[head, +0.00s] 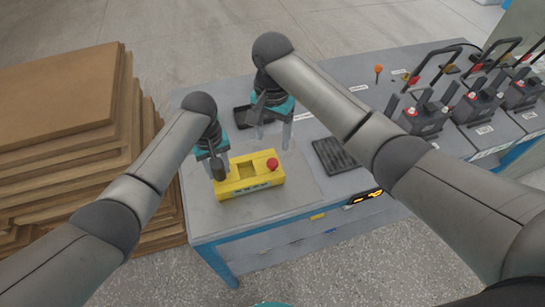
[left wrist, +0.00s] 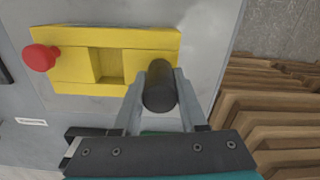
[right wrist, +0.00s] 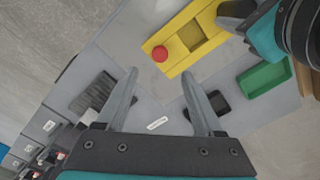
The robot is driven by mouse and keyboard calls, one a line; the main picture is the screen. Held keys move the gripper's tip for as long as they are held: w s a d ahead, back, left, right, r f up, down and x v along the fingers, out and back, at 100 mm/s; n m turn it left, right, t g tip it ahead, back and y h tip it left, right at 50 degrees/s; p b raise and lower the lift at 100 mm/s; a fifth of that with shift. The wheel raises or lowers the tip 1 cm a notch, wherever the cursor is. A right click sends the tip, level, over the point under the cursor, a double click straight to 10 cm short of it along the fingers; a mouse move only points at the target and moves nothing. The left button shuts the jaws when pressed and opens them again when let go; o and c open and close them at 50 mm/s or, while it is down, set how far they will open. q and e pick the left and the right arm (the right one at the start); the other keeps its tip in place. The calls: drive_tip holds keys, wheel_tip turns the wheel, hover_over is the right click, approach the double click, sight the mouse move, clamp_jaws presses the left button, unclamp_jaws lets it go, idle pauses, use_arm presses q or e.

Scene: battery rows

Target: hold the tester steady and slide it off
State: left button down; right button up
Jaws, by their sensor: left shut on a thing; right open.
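The yellow tester (head: 250,182) lies on the grey table, with a square recess on top and a red button at its right end. It also shows in the left wrist view (left wrist: 70,68) and the right wrist view (right wrist: 199,24). My left gripper (head: 216,174) is shut on a dark cylinder (left wrist: 159,88) at the tester's left end. Whether the cylinder touches the tester is unclear. My right gripper (head: 272,142) is open and empty, above the table behind the tester's right end. Its spread fingers show in the right wrist view (right wrist: 160,76).
A black ribbed tray (head: 335,156) lies right of the tester. A small black tray (head: 242,117) is behind, and a green tray (right wrist: 265,78) shows in the right wrist view. Several dark handled devices (head: 423,118) line the right. Stacked brown boards (head: 60,95) stand left of the table.

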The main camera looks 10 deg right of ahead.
sight(272, 161)
wheel_tip(272, 161, down, 9)
drive_tip(key=shift+f, duration=0.1)
idle(0.4)
clamp_jaws()
idle(0.4)
idle(0.9)
